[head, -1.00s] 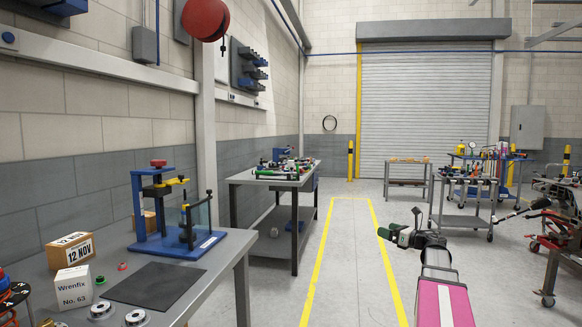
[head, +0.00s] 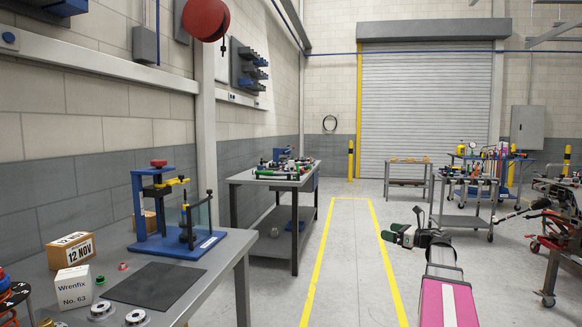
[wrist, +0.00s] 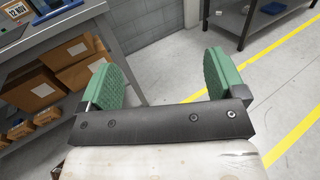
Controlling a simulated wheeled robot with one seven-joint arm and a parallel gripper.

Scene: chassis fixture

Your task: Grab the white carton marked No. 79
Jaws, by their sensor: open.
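No carton marked No. 79 can be read in either view. A white carton (head: 73,288) marked "Wrenfix No. 63" stands on the near left bench in the head view, beside a brown box labelled 12 NOV (head: 70,252). My gripper (head: 400,226) is over the aisle floor, well to the right of that bench and apart from the carton. In the wrist view my gripper (wrist: 163,80) shows two green pads spread wide, with only floor between them. The white carton does not show in the wrist view.
The near bench (head: 215,275) also holds a blue press (head: 150,210), a dark mat (head: 155,286) and metal rings. Brown boxes (wrist: 70,48) sit on shelving beneath a bench in the wrist view. A second bench (head: 272,180) stands farther back. The yellow-lined aisle (head: 340,240) is clear.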

